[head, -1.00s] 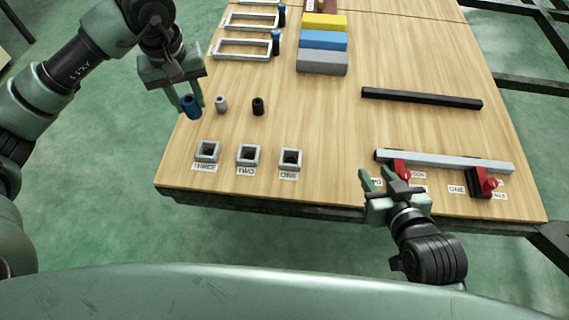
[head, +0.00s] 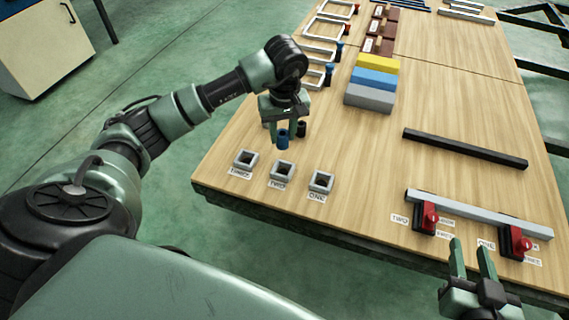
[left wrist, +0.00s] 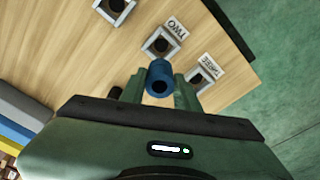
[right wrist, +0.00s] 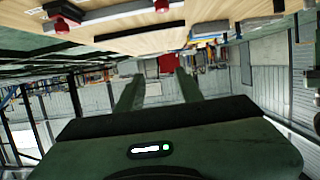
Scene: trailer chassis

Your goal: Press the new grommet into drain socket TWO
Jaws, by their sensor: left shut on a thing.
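My left gripper (head: 284,136) is shut on a blue grommet (head: 283,141), which hangs upright between the fingertips. The grommet also shows in the left wrist view (left wrist: 158,76), with the hole in its end visible. Drain socket TWO (head: 282,169) is a grey square block with a dark opening, between sockets THREE and ONE. The grommet is just behind socket TWO in the head view and apart from it. Socket TWO and its label show ahead of the grommet in the left wrist view (left wrist: 160,43). My right gripper (head: 471,247) is open and empty near the table's front edge.
Socket THREE (head: 245,160) and socket ONE (head: 321,182) flank socket TWO. A black cylinder (head: 301,129) stands beside the held grommet. Blocks (head: 370,96) lie farther back. A black bar (head: 464,149) and red-handled clamps (head: 429,217) are to the right.

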